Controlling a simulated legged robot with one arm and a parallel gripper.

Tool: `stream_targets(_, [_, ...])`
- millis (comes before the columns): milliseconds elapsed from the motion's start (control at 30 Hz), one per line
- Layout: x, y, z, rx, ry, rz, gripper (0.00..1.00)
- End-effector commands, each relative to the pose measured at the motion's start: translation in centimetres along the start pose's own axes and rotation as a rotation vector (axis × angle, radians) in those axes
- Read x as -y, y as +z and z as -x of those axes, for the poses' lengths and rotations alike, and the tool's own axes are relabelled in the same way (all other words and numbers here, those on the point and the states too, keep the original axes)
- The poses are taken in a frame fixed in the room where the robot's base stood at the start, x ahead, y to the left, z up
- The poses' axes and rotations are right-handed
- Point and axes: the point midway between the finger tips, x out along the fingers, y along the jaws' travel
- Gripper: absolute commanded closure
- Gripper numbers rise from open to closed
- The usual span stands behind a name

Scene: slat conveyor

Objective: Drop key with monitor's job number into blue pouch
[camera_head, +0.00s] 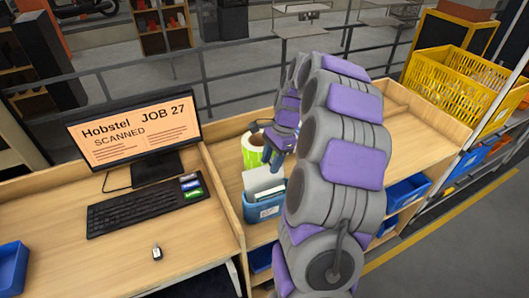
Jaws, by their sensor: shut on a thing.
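The monitor (134,130) at left reads "Hobstel", "JOB 27" and "SCANNED" on an orange screen. A blue pouch (264,211), open at the top with white and grey papers or cards in it, stands on the wooden bench right of the monitor desk. My gripper (268,150) is above and behind the pouch, close to a green and white roll (252,152). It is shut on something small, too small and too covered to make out. No key can be told apart, and the number on any key cannot be read.
A black keyboard (145,207) with dark, blue and green labels at its right end lies before the monitor. A small grey-white item (157,253) lies on the desk. Yellow crates (455,85) stand at the bench's far right. The bench right of my arm is clear.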

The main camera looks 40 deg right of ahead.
Motion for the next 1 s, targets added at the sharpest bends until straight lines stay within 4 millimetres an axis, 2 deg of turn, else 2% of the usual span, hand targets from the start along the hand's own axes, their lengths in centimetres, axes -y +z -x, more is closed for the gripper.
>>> stream_targets(167, [-0.1,-0.1,-0.8,0.000,0.000,-0.007,0.86])
stream_targets(367, [-0.1,0.1,-2.9,-0.005,0.000,-0.005,0.86])
stream_targets(633, [0.0,-1.3,-5.5,0.001,0.002,-0.005,0.86])
stream_targets(967, [0.0,-1.5,-5.8,0.000,0.000,-0.005,0.86])
stream_targets(1000, [0.0,-1.5,-5.8,-0.001,-0.001,-0.004,0.55])
